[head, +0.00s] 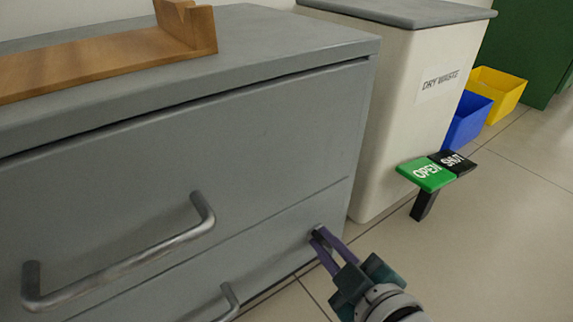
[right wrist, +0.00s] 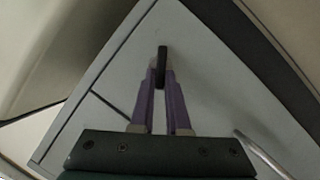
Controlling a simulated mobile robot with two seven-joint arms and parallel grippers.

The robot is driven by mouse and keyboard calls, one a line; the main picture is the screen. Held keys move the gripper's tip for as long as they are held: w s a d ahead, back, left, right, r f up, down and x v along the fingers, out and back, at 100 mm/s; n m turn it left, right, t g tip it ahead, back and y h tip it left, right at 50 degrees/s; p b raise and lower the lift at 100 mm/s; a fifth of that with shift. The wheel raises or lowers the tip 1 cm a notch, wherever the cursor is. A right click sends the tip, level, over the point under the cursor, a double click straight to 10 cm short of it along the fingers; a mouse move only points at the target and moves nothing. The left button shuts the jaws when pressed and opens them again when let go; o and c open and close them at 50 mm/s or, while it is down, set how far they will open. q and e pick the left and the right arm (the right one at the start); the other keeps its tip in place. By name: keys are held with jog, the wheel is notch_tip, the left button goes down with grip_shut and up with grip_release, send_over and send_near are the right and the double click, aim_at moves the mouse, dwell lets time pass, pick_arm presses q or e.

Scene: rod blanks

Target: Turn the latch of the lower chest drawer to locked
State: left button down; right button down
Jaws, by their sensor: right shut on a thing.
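The grey chest has a lower drawer (head: 275,245) with a metal bar handle (head: 229,296). The dark latch (right wrist: 162,62) is near the right end of the lower drawer front. My right gripper (head: 320,238) has its purple fingers shut on the latch, and they also show around it in the right wrist view (right wrist: 164,80). The fingers hide part of the latch, and I cannot tell whether it stands at locked. My left gripper is not in view.
The upper drawer's handle (head: 125,262) sticks out to the left. A wooden piece (head: 110,60) lies on the chest top. Right of the chest stand a dry waste bin (head: 390,110) and a pedal with a green OPEN plate (head: 424,174).

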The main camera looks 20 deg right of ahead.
dwell(0.4)
jog(key=c, duration=0.9)
grip_release()
jog(key=shift+a, duration=0.1)
jog(key=shift+w, duration=0.1)
jog(key=shift+r, duration=0.1)
jog(key=shift+s+r+p, duration=0.15)
jog(key=shift+s+p, duration=0.15)
jog(key=shift+p, duration=0.05)
jog(key=p+v, duration=0.5)
jog(key=v, duration=0.4)
jog(key=shift+s, duration=0.15)
